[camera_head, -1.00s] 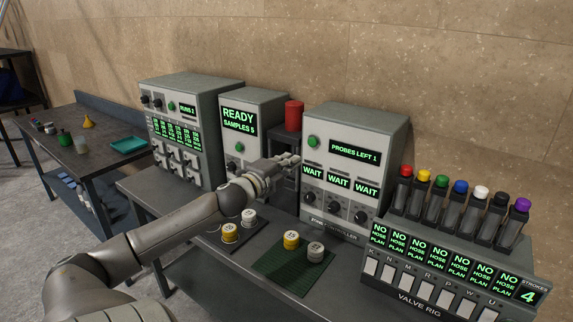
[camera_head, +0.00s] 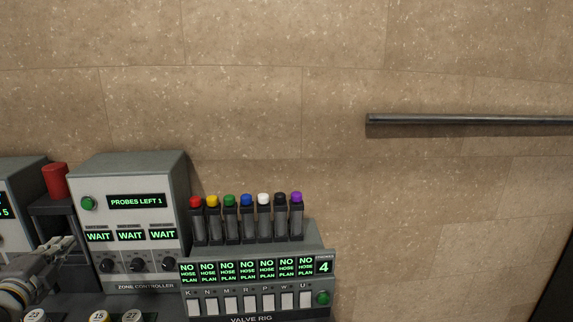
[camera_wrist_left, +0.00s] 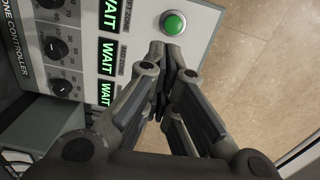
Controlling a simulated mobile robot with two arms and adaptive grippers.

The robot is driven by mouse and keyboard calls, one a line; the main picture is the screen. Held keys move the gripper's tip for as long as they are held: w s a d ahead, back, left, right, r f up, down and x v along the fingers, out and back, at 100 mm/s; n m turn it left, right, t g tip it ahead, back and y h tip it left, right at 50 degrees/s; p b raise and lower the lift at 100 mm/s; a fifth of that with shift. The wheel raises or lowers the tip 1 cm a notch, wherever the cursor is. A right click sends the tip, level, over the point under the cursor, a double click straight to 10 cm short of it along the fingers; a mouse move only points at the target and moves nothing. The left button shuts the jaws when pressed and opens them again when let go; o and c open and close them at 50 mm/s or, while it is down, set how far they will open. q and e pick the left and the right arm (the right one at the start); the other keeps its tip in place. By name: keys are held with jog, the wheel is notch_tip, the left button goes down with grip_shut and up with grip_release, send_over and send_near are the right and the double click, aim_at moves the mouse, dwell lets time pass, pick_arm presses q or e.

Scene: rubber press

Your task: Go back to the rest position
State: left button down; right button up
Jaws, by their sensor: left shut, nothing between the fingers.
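My left gripper (camera_head: 66,246) shows at the lower left of the head view, in front of the press shelf and left of the zone controller (camera_head: 130,225). In the left wrist view its fingers (camera_wrist_left: 172,62) are closed together with nothing between them. Behind them the zone controller's face shows, with a green button (camera_wrist_left: 173,23) and several WAIT displays. The gripper appears apart from the panel, though the exact gap is hard to judge. My right gripper is in neither view.
A red cylinder (camera_head: 55,181) stands above a dark frame beside the controller. The valve rig (camera_head: 250,290) with several coloured-cap valves stands to the right. Numbered weights (camera_head: 100,316) sit at the bottom edge. A dark rail (camera_head: 470,120) runs along the wall.

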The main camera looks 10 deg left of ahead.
pick_arm(q)
jog(key=s+d+f+n+g, duration=0.25)
jog(key=s+d+f, duration=0.2)
jog(key=f, duration=0.35)
jog(key=s+d+f+n+g, duration=0.25)
jog(key=s+d+f, duration=0.2)
jog(key=f, duration=0.35)
jog(key=s+d+f+n+g, duration=0.2)
jog(key=s+d+f+n, duration=0.1)
jog(key=d+f, duration=0.3)
jog(key=s+d+f+n+g+h, duration=0.2)
jog(key=s+d+f+g, duration=0.1)
jog(key=s+d, duration=0.65)
jog(key=s+d+f+n+g+h, duration=0.3)
jog(key=s+d, duration=0.3)
jog(key=d, duration=0.6)
notch_tip(320, 180, down, 29)
jog(key=s+g+b, duration=0.2)
jog(key=s+a+f+g+b, duration=0.1)
jog(key=s+a+f+b, duration=0.1)
jog(key=s+f, duration=1.4)
jog(key=shift+s+a+f+m+y, duration=0.35)
jog(key=shift+a+f+y, duration=0.1)
jog(key=shift+f, duration=0.65)
